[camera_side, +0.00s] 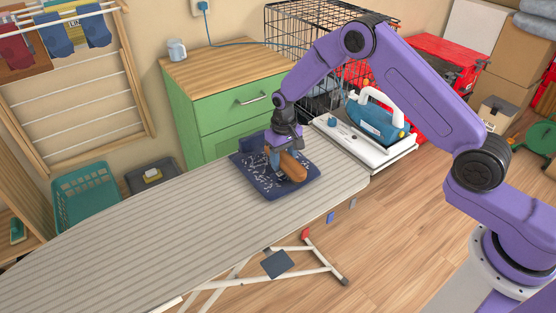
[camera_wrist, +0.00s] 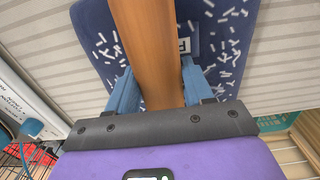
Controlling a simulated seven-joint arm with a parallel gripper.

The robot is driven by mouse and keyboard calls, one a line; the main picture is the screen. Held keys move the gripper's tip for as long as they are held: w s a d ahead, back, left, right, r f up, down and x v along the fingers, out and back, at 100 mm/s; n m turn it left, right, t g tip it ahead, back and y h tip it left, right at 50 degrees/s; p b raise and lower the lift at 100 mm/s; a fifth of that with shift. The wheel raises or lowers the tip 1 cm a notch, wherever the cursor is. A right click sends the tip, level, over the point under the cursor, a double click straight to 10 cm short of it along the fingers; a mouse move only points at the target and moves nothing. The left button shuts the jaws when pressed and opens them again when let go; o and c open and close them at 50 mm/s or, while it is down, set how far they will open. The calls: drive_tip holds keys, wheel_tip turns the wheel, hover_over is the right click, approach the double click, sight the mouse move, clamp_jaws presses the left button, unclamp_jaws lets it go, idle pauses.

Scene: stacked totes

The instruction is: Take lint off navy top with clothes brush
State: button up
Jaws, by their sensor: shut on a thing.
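The navy top (camera_side: 258,183) lies folded flat on the striped ironing board near its right end. White lint bits are scattered over it, and it also shows in the wrist view (camera_wrist: 93,25). My gripper (camera_side: 276,160) is over the top and shut on the wooden clothes brush (camera_side: 292,167). In the wrist view the blue fingers of my gripper (camera_wrist: 152,92) press on both sides of the brush's brown wooden body (camera_wrist: 148,45). The brush is over the top; its bristles are hidden, so I cannot tell whether it touches the cloth.
The ironing board (camera_side: 130,230) is bare to the left. A blue iron (camera_side: 376,120) stands on a white rest (camera_side: 365,142) at the board's right end. A green cabinet (camera_side: 225,110) and a black wire cage (camera_side: 320,35) stand behind. A teal basket (camera_side: 85,195) is on the floor.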

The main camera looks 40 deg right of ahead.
sight(302, 158)
drive_tip(key=shift+d, duration=1.95)
drive_tip(key=shift+d+f, duration=0.15)
drive_tip(key=shift+d, duration=1.55)
drive_tip(key=shift+r, duration=0.2)
drive_tip(key=shift+a+r, duration=0.1)
drive_tip(key=shift+r, duration=0.3)
drive_tip(key=shift+f, duration=0.45)
drive_tip(key=shift+a, duration=0.1)
